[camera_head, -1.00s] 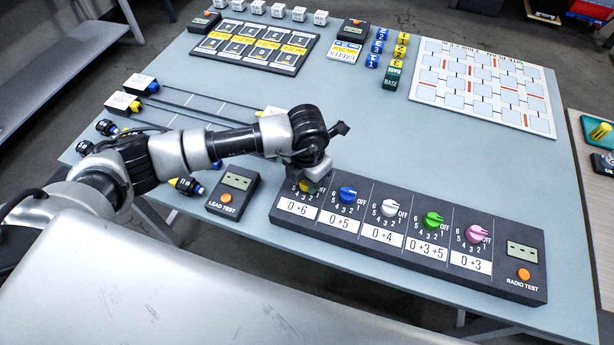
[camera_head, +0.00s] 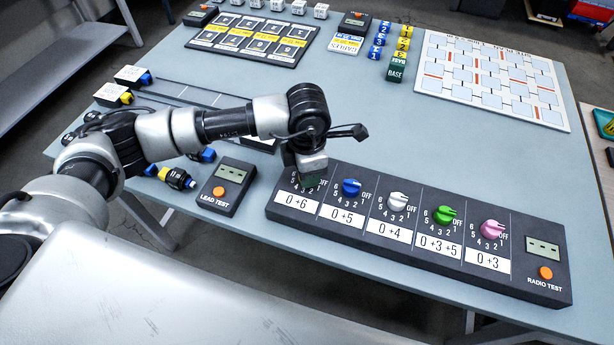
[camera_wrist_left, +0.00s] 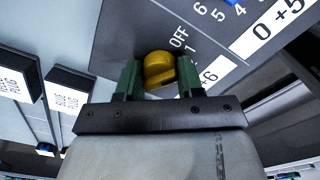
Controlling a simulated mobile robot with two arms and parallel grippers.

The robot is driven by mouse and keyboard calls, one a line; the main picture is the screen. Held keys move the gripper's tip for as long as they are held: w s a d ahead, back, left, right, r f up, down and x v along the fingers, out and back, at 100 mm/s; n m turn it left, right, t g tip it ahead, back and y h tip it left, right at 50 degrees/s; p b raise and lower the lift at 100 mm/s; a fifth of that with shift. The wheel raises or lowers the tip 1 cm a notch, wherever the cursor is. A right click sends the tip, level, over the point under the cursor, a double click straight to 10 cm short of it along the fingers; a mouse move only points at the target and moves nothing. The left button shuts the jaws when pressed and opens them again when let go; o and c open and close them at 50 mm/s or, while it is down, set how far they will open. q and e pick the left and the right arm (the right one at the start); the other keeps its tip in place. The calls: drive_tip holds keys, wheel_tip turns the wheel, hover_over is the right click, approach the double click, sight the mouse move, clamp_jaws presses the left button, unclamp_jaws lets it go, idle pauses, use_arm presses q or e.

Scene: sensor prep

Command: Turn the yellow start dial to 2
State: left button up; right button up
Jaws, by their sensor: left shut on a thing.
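The yellow start dial (camera_wrist_left: 158,66) is on the dark radio panel (camera_head: 420,222), at its left end above the "0→6" label (camera_head: 297,201). In the left wrist view it sits between the two green fingers of my left gripper (camera_wrist_left: 160,78), which is shut on it. The "OFF" and "1" marks are beside the dial, and I cannot tell which mark it points to. In the head view my left gripper (camera_head: 312,180) comes down over the dial and hides it. My right gripper is in neither view.
Blue (camera_head: 351,187), white (camera_head: 398,201), green (camera_head: 444,214) and pink (camera_head: 492,229) dials follow to the right on the panel. A lead tester (camera_head: 226,187) stands just left of it.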

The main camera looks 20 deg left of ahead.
use_arm(q)
drive_tip(key=m+b, duration=0.4)
drive_tip(key=shift+f, duration=0.15)
drive_tip(key=shift+r+m+b, duration=0.2)
drive_tip(key=shift+m+b, duration=0.6)
drive_tip(key=shift+b, duration=0.05)
drive_tip(key=o, duration=0.9)
wheel_tip(320, 180, up, 11)
drive_tip(key=shift+f, duration=0.1)
